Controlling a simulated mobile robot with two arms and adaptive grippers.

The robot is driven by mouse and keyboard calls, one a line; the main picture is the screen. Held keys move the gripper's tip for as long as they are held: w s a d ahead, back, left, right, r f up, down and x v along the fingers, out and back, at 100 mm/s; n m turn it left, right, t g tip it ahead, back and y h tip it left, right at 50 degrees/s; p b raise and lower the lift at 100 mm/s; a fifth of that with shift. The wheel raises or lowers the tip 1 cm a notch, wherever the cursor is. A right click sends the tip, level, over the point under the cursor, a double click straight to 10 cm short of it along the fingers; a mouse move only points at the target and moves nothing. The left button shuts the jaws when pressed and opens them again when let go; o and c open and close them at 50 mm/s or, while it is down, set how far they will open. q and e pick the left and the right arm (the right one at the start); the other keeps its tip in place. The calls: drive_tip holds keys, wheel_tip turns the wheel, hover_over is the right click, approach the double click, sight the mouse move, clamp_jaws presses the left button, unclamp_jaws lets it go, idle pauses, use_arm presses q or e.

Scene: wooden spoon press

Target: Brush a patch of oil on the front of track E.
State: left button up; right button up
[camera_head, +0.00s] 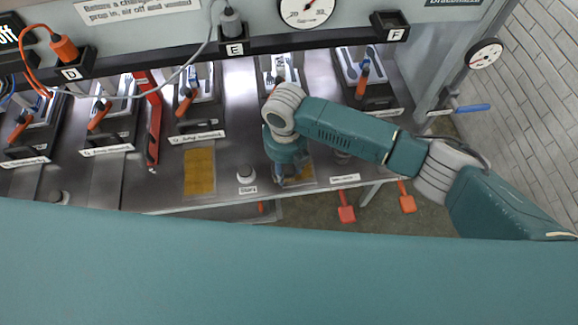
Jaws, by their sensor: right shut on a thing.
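My right gripper (288,176) is low over the front of the metal bench (225,120), below and to the right of the E label (234,48). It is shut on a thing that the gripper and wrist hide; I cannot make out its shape. A yellow-brown patch (304,173) shows partly beside the gripper's tip; I cannot tell whether the held thing touches it. Another yellow-brown rectangular patch (200,172) lies uncovered further left, near the front edge. My left gripper is not in view.
A red bar (153,125) stands at left. Orange-handled tools (186,101) sit in black holders behind. Red paddles (346,212) hang below the front edge. A grey cable (207,45) droops across the left side.

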drive_tip(key=shift+r, duration=0.1)
wheel_tip(320, 180, up, 2)
drive_tip(key=shift+r+p, duration=0.1)
drive_tip(key=shift+p, duration=0.95)
wheel_tip(320, 180, up, 2)
drive_tip(key=shift+r, duration=0.8)
drive_tip(key=shift+r, duration=1.5)
